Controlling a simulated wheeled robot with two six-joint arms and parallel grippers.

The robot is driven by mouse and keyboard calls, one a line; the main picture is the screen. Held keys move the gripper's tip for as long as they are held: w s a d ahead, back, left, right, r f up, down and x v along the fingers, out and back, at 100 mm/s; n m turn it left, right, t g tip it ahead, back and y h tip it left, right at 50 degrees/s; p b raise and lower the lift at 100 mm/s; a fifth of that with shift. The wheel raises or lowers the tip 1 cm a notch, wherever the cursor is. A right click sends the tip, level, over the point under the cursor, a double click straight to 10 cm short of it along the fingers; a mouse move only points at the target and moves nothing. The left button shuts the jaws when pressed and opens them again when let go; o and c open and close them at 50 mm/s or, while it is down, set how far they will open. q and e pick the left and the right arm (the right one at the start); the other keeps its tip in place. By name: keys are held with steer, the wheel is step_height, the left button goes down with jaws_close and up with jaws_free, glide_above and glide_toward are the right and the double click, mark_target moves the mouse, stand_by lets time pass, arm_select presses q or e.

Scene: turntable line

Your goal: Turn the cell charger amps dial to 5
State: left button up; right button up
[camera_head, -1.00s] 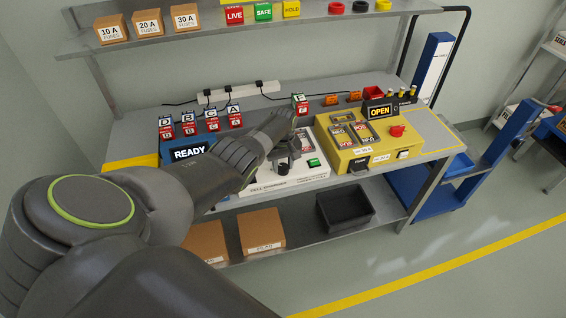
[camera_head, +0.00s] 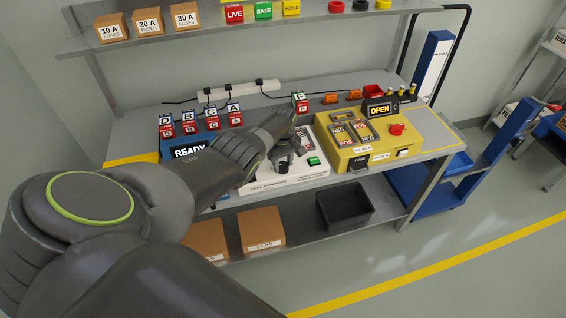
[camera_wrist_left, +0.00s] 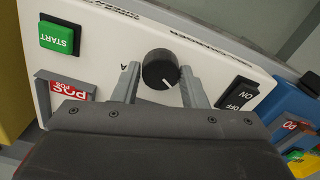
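The cell charger (camera_head: 290,181) is a white box at the middle of the bench, and its white panel also shows in the left wrist view (camera_wrist_left: 105,45). Its amps dial (camera_wrist_left: 160,70) is a round black knob with a short white pointer line toward its lower right in that view. My left gripper (camera_wrist_left: 161,77) has one finger on each side of the dial, with narrow gaps seeming to show. The scale is mostly hidden; only a letter A is readable left of the dial. My right gripper is not in view.
On the charger are a green START button (camera_wrist_left: 58,38) and a black ON/OFF switch (camera_wrist_left: 237,94). A blue READY box (camera_head: 188,150) stands to the left, partly behind my arm. A yellow station (camera_head: 365,150) with an OPEN display stands close on the right.

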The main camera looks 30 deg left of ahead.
mark_target(283, 165)
arm_select(q)
steer(key=o, duration=0.4)
steer(key=shift+c, duration=0.2)
steer(key=shift+r+p, duration=0.35)
steer(key=shift+r, duration=0.25)
step_height(283, 165, up, 5)
steer(key=shift+f+p, duration=0.1)
steer(key=shift+p, duration=0.9)
step_height(283, 165, up, 12)
steer(key=b, duration=0.1)
steer(key=shift+f, duration=0.25)
